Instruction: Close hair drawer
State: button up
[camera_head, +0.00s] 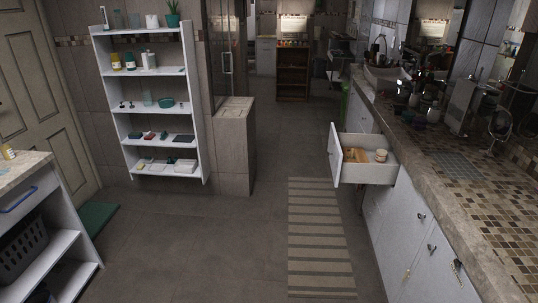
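One white drawer (368,174) stands pulled out from the counter on the right, its front panel (336,158) facing left. A few light wooden or tan items (380,155) lie inside it. I take this open drawer as the hair drawer, though no label shows. My gripper and arm are not in view.
The long tiled counter (460,165) with a sink and many bottles runs along the right, above closed white cabinet doors (410,235). A striped rug (318,245) lies before it. White shelves (152,130) stand at left; a white unit (50,235) is nearer. The middle floor is clear.

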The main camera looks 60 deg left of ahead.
aim_at(344, 169)
jog(key=j+u, duration=0.25)
jog(key=u, duration=0.2)
jog(key=j+u, duration=0.2)
jog(key=u, duration=0.25)
jog(key=i+j+u, duration=0.1)
jog(key=u, duration=0.35)
jog(key=i+j, duration=0.2)
jog(key=j, duration=0.15)
jog(key=i+j, duration=0.2)
jog(key=j, duration=0.15)
jog(key=i+j, duration=0.2)
jog(key=j, duration=0.15)
jog(key=i+j+u, duration=0.2)
jog(key=i, duration=1.1)
jog(key=i+j+u, duration=0.2)
jog(key=i, duration=1.1)
jog(key=l, duration=0.1)
